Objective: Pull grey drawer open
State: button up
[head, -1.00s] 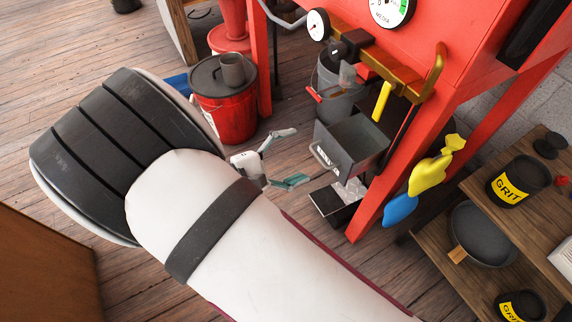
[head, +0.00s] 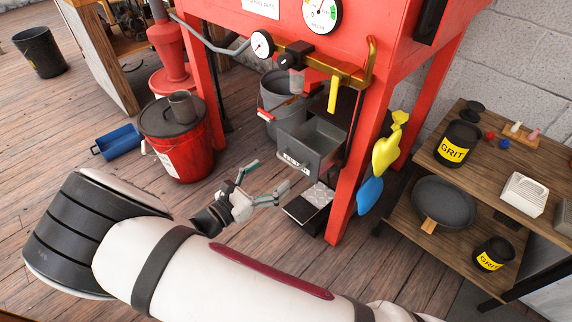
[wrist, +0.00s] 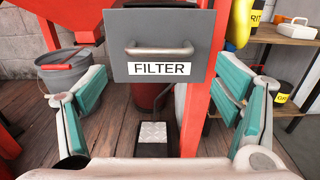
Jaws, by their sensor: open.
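The grey drawer (head: 318,141) sits under the red cabinet, with its open top and empty inside showing in the head view. Its front (wrist: 163,44), labelled FILTER, faces me in the wrist view. A metal bar handle (wrist: 160,50) crosses that front above the label. My gripper (head: 272,174) is open and empty, in front of and a little below the drawer front. In the wrist view, its teal-padded fingers are spread to either side of the drawer front, and the handle lies between them, farther off. I see no contact.
A red leg (head: 349,175) of the cabinet stands right of the drawer. A grey bucket (head: 275,98) is behind it, and a red bucket (head: 183,155) stands left. A yellow lever (head: 332,95) hangs above. A wooden shelf (head: 476,207) is at right.

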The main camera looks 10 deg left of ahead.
aim_at(288, 162)
jog(key=b+x, duration=0.1)
jog(key=x, duration=0.6)
jog(key=shift+w+d+b, duration=0.15)
jog(key=shift+d+b, duration=0.05)
jog(key=shift+b, duration=0.1)
jog(key=shift+c, duration=0.3)
